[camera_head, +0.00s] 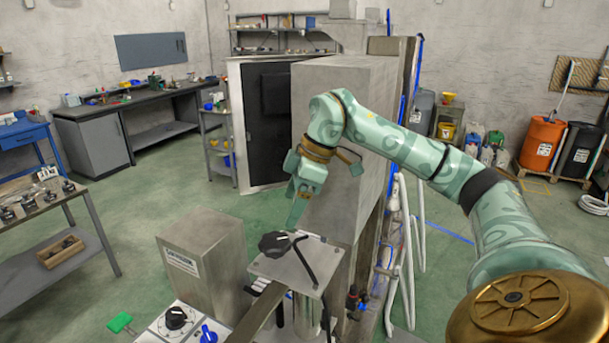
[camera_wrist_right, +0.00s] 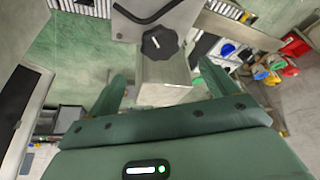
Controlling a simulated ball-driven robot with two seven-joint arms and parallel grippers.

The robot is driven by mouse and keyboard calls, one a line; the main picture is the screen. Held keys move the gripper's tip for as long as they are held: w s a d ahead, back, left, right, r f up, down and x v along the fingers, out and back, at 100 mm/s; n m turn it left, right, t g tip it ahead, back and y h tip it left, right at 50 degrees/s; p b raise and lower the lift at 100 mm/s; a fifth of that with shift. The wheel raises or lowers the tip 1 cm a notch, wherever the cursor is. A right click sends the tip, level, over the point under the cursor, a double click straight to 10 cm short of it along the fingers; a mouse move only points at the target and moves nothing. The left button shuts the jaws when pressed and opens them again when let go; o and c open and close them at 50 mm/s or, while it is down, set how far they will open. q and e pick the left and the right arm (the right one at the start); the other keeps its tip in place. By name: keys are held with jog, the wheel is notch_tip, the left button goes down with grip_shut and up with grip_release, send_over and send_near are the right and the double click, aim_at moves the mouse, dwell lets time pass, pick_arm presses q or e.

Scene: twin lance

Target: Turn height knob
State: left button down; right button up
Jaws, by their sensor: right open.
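A black lobed knob (camera_head: 274,244) with a white mark sits on a grey metal plate (camera_head: 310,276), beside a bent black rod. My right gripper (camera_head: 297,212) points down just above and behind the knob in the head view. In the right wrist view the knob (camera_wrist_right: 163,43) lies ahead of the open fingers (camera_wrist_right: 164,82), roughly centred between them. The fingers are apart from it and hold nothing. My left gripper is not in view.
A grey metal box (camera_head: 205,258) stands left of the plate. A white panel with another black knob (camera_head: 176,317) and a blue knob (camera_head: 208,334) is at the bottom. A tall metal cabinet (camera_head: 340,140) rises behind my right gripper. Green floor is open to the left.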

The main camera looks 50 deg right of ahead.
jog(key=v, duration=0.7)
jog(key=shift+p, duration=0.45)
